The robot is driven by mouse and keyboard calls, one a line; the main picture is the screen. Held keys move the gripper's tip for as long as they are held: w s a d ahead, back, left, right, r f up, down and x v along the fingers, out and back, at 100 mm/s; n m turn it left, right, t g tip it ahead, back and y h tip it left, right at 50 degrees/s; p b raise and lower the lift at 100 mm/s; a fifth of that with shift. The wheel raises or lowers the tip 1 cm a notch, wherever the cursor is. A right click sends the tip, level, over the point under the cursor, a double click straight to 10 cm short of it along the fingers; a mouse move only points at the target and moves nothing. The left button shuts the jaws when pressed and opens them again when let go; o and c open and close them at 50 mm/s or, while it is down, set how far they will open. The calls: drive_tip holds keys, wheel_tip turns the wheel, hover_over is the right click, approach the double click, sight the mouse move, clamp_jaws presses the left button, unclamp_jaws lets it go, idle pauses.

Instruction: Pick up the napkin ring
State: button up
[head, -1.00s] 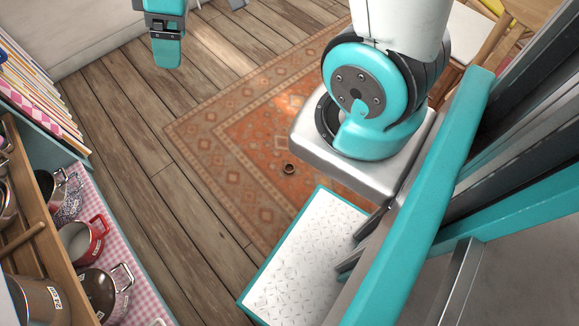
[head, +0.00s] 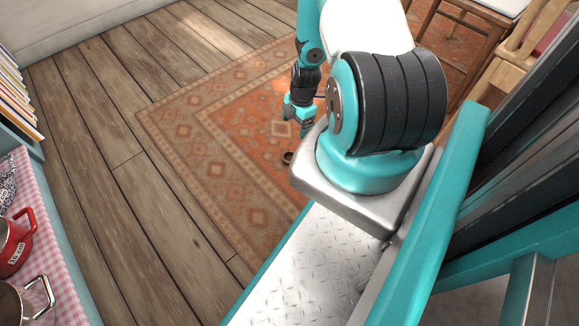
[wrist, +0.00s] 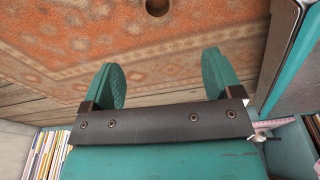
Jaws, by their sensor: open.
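The napkin ring (head: 288,157) is a small dark brown ring lying on the orange patterned rug, close to my base in the head view. In the wrist view the napkin ring (wrist: 157,7) shows at the top edge, partly cut off. My gripper (head: 304,130) is above the rug, just above and right of the ring in the head picture. In the wrist view my gripper (wrist: 165,72) has its two teal fingers wide apart with nothing between them. The ring is beyond the fingertips, not between them.
The rug (head: 190,125) lies flat on a wooden plank floor (head: 85,120). Shelves with a pink checked cloth (head: 62,255) and a red pot (head: 14,245) stand at left. Wooden chairs (head: 460,35) stand at the upper right. The floor left of the rug is clear.

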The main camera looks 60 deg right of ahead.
drive_tip(key=f+b, duration=0.2)
drive_tip(key=f, duration=0.2)
drive_tip(key=a+f+b, duration=0.1)
drive_tip(key=f+b, duration=0.1)
drive_tip(key=f, duration=0.2)
drive_tip(key=f+b, duration=0.3)
drive_tip(key=f, duration=0.1)
drive_tip(key=shift+w+a, duration=0.25)
drive_tip(key=shift+a, duration=0.05)
drive_tip(key=f+b, duration=0.4)
drive_tip(key=f, duration=0.1)
drive_tip(key=shift+w+a+f+b, duration=0.2)
drive_tip(key=shift+w+b, duration=0.15)
drive_tip(key=shift+b, duration=0.05)
drive_tip(key=shift+r, duration=0.15)
drive_tip(key=c, duration=1)
drive_tip(key=shift+r, duration=0.15)
